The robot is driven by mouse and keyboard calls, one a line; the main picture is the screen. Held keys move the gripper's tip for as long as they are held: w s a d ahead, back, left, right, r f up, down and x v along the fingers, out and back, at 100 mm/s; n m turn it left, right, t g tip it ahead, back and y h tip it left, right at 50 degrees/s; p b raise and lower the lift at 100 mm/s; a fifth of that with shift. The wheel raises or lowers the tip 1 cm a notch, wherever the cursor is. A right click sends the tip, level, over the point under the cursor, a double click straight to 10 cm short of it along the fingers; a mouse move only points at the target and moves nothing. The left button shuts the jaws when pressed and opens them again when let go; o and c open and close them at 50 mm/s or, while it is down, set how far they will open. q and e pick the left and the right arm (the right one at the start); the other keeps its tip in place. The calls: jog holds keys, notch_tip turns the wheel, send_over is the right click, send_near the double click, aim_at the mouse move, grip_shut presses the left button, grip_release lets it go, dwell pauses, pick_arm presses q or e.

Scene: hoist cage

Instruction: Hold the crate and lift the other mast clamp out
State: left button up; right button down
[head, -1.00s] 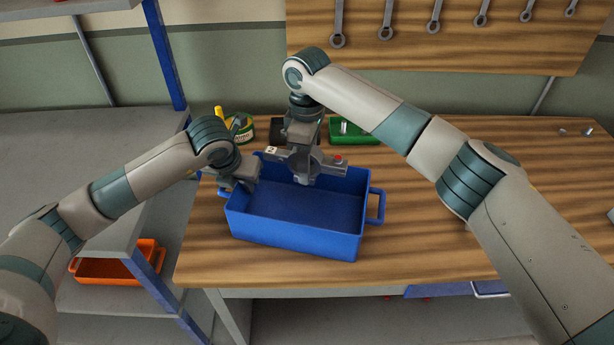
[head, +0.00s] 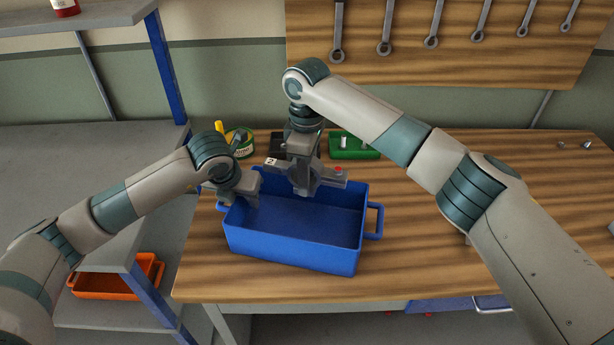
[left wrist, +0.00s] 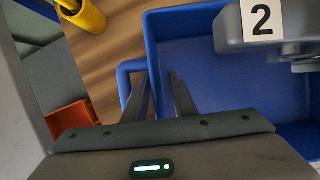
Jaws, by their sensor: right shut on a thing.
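The blue crate (head: 290,246) stands on the wooden bench, and the part of its floor that shows is bare. My left gripper (head: 240,190) is at the crate's left wall by the handle. In the left wrist view its fingers (left wrist: 161,85) stand apart, one on each side of the crate's wall (left wrist: 153,45). The grey mast clamp (head: 326,178), with a label "2" and a red spot, is in my right gripper (head: 303,160), over the back of the crate. The clamp (left wrist: 285,25) also shows in the left wrist view. The right fingertips are partly hidden by the clamp.
Behind the crate are a green tray (head: 352,152), a dark box and a round green tin (head: 240,143) with a yellow-handled tool. An orange crate (head: 118,278) sits on the lower shelf at left. The bench right of the blue crate is mostly clear.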

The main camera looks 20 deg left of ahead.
pick_arm(q)
jog(key=shift+r, duration=0.1)
jog(key=v, duration=1.1)
jog(key=shift+s+r, duration=0.2)
jog(key=shift+r, duration=0.15)
